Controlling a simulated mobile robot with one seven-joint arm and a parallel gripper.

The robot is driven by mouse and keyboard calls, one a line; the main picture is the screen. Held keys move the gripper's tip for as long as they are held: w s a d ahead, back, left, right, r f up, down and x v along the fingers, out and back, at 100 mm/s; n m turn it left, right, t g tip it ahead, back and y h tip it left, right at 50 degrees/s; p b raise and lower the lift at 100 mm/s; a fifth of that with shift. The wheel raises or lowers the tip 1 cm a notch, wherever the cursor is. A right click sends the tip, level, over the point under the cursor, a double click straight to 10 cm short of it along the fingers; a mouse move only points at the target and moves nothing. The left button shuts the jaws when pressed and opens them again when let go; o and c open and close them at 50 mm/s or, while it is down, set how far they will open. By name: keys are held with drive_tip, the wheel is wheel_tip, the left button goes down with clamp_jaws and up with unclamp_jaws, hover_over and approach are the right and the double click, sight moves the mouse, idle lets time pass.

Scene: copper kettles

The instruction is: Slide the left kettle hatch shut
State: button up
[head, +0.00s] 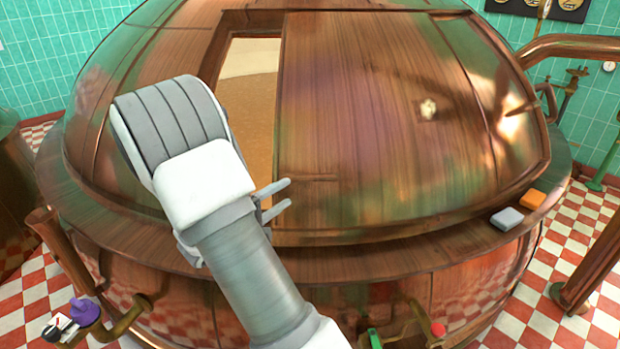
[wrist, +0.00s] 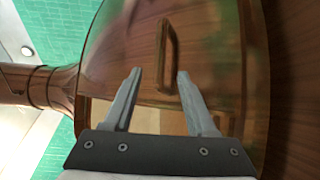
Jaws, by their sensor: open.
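A large copper kettle (head: 130,110) fills the middle of the head view. Its hatch panel (head: 370,110) stands to the right of a tall opening (head: 255,85), through which tan contents show. The opening is partly uncovered, and my arm hides part of it. My gripper (head: 281,198) is open and empty at the panel's lower left edge, its fingers pointing right. In the wrist view, an upright bar handle (wrist: 167,55) on the panel lies just beyond and between my open fingertips (wrist: 158,75). I cannot tell whether they touch it.
A grey block (head: 507,218) and an orange block (head: 533,199) lie on the kettle's rim at the right. A purple object (head: 85,311) and pipes stand at the lower left. A copper pipe (head: 580,46) runs at the upper right. Red and white tiles cover the floor.

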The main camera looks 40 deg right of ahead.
sight(306, 180)
drive_tip(key=x, duration=1.1)
drive_tip(key=shift+d+f, duration=0.1)
drive_tip(key=shift+d, duration=0.15)
clamp_jaws()
idle(0.8)
